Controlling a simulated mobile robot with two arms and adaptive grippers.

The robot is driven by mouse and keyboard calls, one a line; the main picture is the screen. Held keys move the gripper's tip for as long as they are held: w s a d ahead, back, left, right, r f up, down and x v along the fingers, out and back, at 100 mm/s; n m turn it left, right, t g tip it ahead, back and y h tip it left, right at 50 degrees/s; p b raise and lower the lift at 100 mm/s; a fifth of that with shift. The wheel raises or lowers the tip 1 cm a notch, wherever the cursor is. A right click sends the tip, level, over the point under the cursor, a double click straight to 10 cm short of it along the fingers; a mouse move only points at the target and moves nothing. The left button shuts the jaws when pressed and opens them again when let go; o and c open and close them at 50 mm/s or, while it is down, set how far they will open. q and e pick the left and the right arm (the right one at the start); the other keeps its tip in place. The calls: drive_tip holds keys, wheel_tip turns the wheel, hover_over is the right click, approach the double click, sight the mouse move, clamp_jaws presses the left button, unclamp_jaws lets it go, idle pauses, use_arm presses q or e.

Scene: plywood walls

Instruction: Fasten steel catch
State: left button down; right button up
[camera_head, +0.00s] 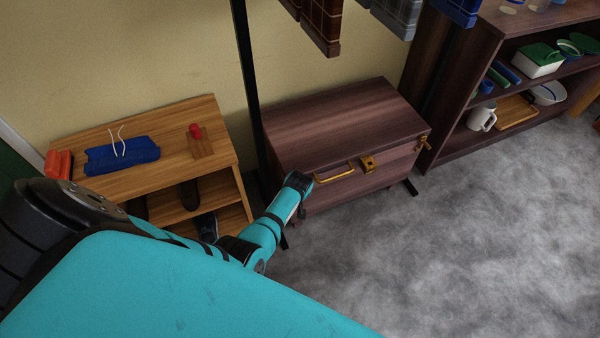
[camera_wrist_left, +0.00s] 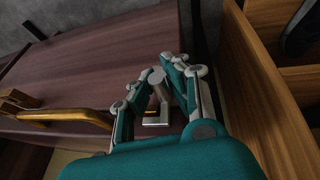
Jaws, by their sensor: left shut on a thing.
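The steel catch (camera_wrist_left: 157,85) is a small silver piece with a rounded top and a pale metal base, on the front of the dark wooden chest (camera_head: 340,126). In the left wrist view it stands between the two fingers of my left gripper (camera_wrist_left: 160,92), which is shut on it. In the head view my left gripper (camera_head: 301,211) is at the left end of the chest's front, and the steel catch is hidden there behind my wrist. The chest lid is down. My right gripper is in neither view.
A brass handle (camera_head: 334,173), a brass hasp (camera_head: 367,163) and a brass catch (camera_head: 424,143) are on the chest's front. A light wooden shelf (camera_head: 225,150) stands close on the left. A dark bookcase (camera_head: 455,128) stands right. The grey floor (camera_head: 450,250) in front is clear.

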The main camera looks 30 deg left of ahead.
use_arm(q)
drive_tip(key=shift+w+d+r, duration=0.25)
drive_tip(key=shift+w+d, duration=0.15)
drive_tip(key=c, duration=1.3)
unclamp_jaws()
drive_tip(key=shift+f, duration=0.1)
drive_tip(key=shift+s+a, duration=0.15)
drive_tip(key=shift+s, duration=0.1)
drive_tip(key=shift+v, duration=3.65)
